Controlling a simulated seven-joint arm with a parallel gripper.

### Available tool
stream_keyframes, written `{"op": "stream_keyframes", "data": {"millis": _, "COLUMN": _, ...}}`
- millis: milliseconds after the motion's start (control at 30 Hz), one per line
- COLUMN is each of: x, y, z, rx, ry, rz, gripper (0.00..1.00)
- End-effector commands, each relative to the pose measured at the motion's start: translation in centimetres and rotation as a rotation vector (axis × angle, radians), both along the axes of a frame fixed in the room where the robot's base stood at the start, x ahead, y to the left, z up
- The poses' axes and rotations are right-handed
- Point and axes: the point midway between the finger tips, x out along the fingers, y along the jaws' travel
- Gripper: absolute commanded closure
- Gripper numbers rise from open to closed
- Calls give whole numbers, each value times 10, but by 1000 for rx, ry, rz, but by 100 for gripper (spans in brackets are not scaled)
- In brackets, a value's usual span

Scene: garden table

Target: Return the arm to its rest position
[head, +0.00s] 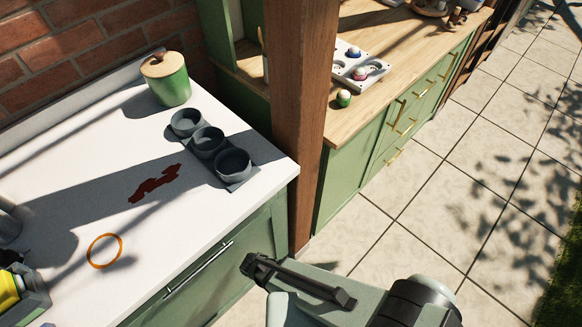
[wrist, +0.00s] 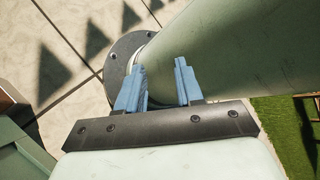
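My gripper (head: 298,281) is at the bottom middle of the head view, in front of the green cabinet and over the paving, clear of the white counter (head: 95,170). In the wrist view its two blue fingers (wrist: 160,72) stand apart with nothing between them, so it is open and empty. Behind the fingers are a pale green rounded part of my own body and the paving. In the head view the fingers are hidden or too small to make out.
On the white counter are a green lidded jar (head: 168,78), a row of dark cups (head: 208,141), a red stain (head: 155,184) and an orange ring (head: 104,251). A wooden post (head: 300,120) rises behind my gripper. A white tray (head: 357,68) lies on the wooden counter (head: 400,55).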

Motion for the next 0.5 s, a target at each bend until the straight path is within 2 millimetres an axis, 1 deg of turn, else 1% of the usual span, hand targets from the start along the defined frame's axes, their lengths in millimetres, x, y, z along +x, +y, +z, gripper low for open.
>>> {"op": "stream_keyframes", "data": {"millis": 33, "x": 2, "y": -7, "z": 0, "rx": 0, "ry": -23, "rz": -53, "gripper": 64}}
{"op": "stream_keyframes", "data": {"millis": 100, "x": 5, "y": -14, "z": -2, "rx": -1, "ry": -59, "rz": -126, "gripper": 64}}
{"op": "stream_keyframes", "data": {"millis": 500, "x": 19, "y": -52, "z": -14, "rx": -21, "ry": -269, "rz": -578, "gripper": 64}}
